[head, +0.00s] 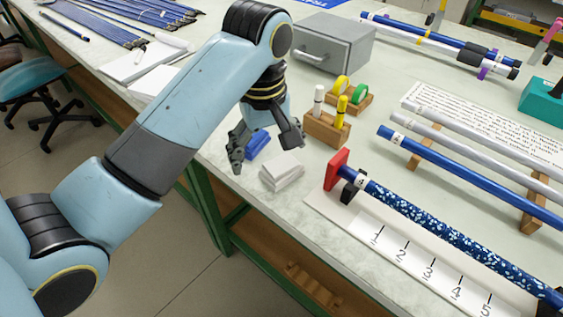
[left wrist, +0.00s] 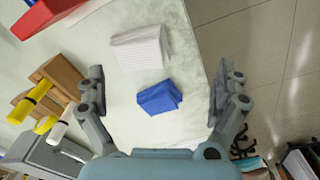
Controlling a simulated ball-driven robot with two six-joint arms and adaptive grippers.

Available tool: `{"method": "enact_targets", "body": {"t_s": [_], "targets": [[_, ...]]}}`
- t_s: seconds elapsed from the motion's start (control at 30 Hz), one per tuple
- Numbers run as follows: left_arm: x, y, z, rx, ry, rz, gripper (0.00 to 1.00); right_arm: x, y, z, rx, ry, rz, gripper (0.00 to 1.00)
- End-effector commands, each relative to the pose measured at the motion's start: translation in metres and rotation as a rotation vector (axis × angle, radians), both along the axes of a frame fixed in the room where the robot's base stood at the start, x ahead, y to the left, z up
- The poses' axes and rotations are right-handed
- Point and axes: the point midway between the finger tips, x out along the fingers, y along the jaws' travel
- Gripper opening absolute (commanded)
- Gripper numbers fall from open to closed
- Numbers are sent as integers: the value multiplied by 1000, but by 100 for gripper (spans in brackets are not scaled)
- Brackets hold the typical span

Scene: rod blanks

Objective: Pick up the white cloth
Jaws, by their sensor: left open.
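The white cloth (head: 282,170) lies folded on the table near its front edge. It also shows in the left wrist view (left wrist: 140,47), beyond a folded blue cloth (left wrist: 159,98). My left gripper (head: 268,148) is open and empty above the table. In the head view the blue cloth (head: 258,145) shows between its fingers, with the white cloth just in front of and to the right of it. In the left wrist view the fingers (left wrist: 160,80) stand wide on both sides of the blue cloth. My right gripper is not in view.
A wooden marker holder (head: 326,130) stands right of the gripper, with a grey box (head: 335,42) behind. A red stop (head: 337,170) and a speckled blue rod (head: 430,225) lie right of the white cloth. The table's front edge is close.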

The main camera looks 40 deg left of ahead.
Motion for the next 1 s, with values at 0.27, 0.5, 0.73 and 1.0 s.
{"method": "enact_targets", "body": {"t_s": [0.27,0.5,0.73,1.0], "targets": [[36,-7,32,-32,58,285,100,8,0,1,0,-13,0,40],[36,-6,1,-32,61,294,100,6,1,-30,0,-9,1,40],[36,-6,-23,-32,59,293,100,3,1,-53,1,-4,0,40],[36,-4,-48,-31,62,293,100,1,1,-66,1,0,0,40]]}}
